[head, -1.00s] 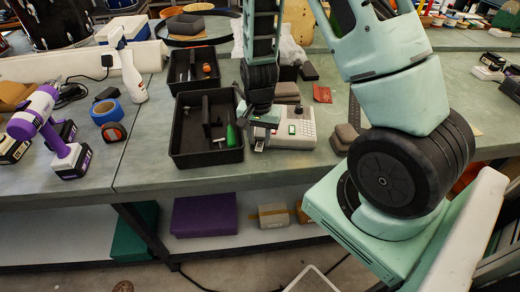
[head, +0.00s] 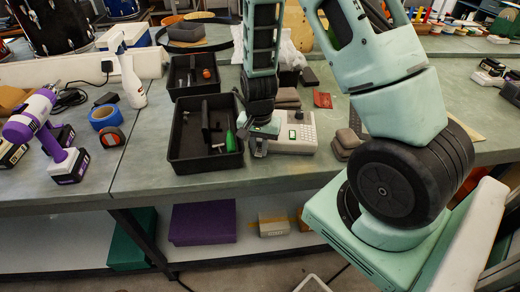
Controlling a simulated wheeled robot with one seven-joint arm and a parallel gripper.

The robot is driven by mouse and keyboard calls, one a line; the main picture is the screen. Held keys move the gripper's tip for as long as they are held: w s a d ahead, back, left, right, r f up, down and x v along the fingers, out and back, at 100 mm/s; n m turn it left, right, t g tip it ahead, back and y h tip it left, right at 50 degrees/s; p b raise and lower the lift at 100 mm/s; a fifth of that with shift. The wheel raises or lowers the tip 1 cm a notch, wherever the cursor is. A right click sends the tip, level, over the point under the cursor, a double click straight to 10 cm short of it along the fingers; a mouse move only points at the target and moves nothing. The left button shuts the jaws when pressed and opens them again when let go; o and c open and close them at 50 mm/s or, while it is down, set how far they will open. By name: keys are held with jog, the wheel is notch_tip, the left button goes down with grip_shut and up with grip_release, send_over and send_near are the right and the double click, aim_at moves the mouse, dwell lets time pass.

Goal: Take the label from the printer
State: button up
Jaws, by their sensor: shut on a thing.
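The label printer (head: 296,135) is a pale box with a dark keypad area, standing on the bench right of the front black tray. My gripper (head: 257,147) is at the printer's left front side, pointing down, with its fingers low near the bench top. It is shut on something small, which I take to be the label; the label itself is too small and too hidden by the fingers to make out. My arm hides part of the printer's left side.
Two black trays stand left of the printer; the front one (head: 178,159) holds a green-handled tool. Brown-grey blocks (head: 346,141) sit right of the printer. A purple drill (head: 47,135), blue tape (head: 103,116) and white bottle (head: 131,82) stand further left. The bench front edge is clear.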

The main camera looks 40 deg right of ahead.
jog(key=shift+s+a, duration=0.45)
jog(key=shift+a, duration=0.2)
jog(key=shift+s+a, duration=0.45)
jog(key=shift+a, duration=0.2)
dwell(0.8)
jog(key=shift+r+p, duration=1.05)
jog(key=shift+p, duration=0.05)
dwell(0.4)
jog(key=shift+r+p, duration=2.2)
jog(key=shift+r, duration=0.3)
jog(key=shift+a, duration=0.1)
